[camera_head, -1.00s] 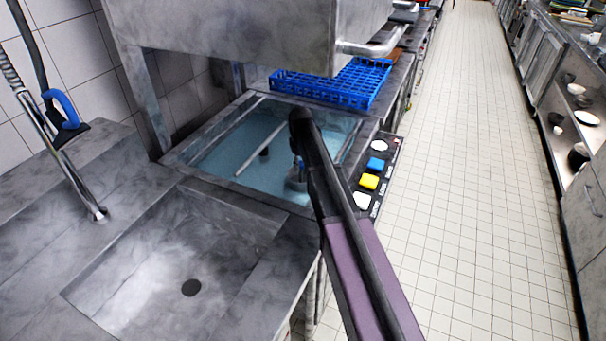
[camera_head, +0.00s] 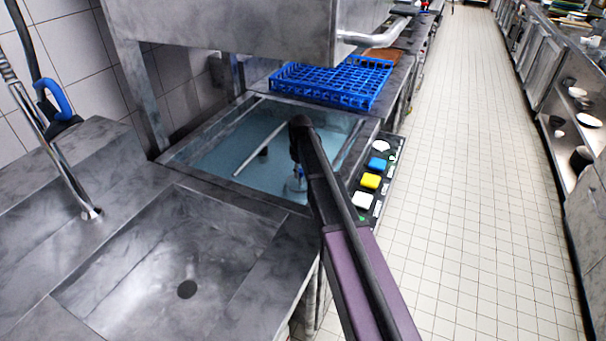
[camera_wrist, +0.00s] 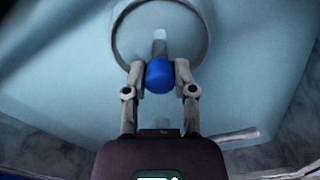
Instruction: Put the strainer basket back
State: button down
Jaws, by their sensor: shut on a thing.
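The strainer basket (camera_wrist: 160,35) is a round grey cup with a blue knob (camera_wrist: 160,76) on a short stem. In the wrist view my gripper (camera_wrist: 160,78) is shut on the blue knob, one finger on each side. In the head view the strainer basket (camera_head: 296,186) shows just left of my dark arm, low inside the wash tank (camera_head: 225,160). My arm hides part of it and most of my gripper. I cannot tell whether the basket touches the tank floor.
A blue dish rack (camera_head: 335,80) sits behind the tank under the raised steel hood (camera_head: 230,30). A control panel (camera_head: 372,180) with coloured buttons lies right of the tank. A sink (camera_head: 170,270) is in front, a spray hose (camera_head: 55,150) at left. The tiled aisle is clear.

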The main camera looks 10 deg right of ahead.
jog(key=shift+f, duration=0.15)
jog(key=shift+c, duration=2.2)
grip_release()
jog(key=shift+r, duration=0.2)
notch_tip(320, 180, up, 12)
jog(key=p, duration=1.2)
jog(key=s+m, duration=0.2)
jog(key=s, duration=0.7)
jog(key=s+m, duration=0.2)
jog(key=s, duration=0.8)
jog(key=s+m, duration=0.2)
jog(key=s, duration=0.8)
jog(key=shift+d, duration=0.4)
